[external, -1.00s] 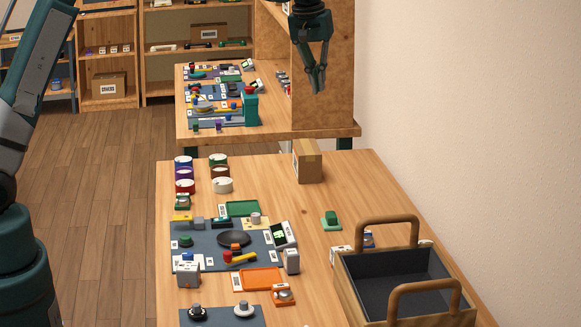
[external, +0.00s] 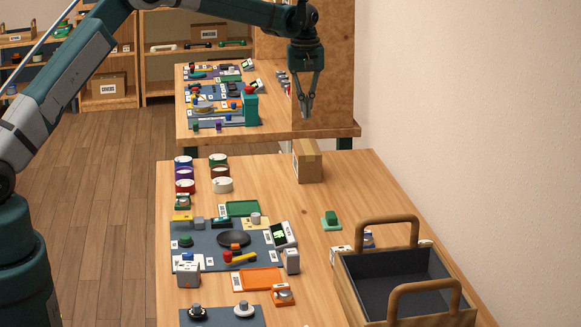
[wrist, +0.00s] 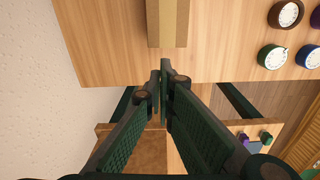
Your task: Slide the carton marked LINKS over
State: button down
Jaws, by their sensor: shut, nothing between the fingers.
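A brown carton (external: 308,163) stands upright at the far right of the near table, with a white label on its left side; the lettering is too small to read. It also shows at the top of the wrist view (wrist: 167,24), just beyond my fingertips. My gripper (external: 307,114) points down, above and behind the carton near the table's far edge. In the wrist view my gripper (wrist: 163,76) has its fingertips together, empty and apart from the carton.
A wooden tote (external: 350,290) with two handles stands at the near right. A wooden panel (external: 322,75) rises behind my gripper. Table around the carton is clear.

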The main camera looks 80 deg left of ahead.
aim_at(314, 188)
jog(key=shift+n, duration=0.4)
jog(key=a+f, duration=0.2)
jog(key=s+a+f, duration=0.1)
jog(key=a, duration=0.1)
jog(key=shift+s+a+f, duration=0.15)
jog(key=shift+f, duration=0.25)
notch_tip(314, 188, down, 10)
jog(key=shift+f+b, duration=0.15)
jog(key=shift+b, duration=0.25)
jog(key=shift+d+r, duration=0.2)
jog(key=shift+d, duration=1.8)
jog(key=d+b, duration=0.2)
jog(key=d, duration=1.8)
jog(key=shift+d, duration=0.25)
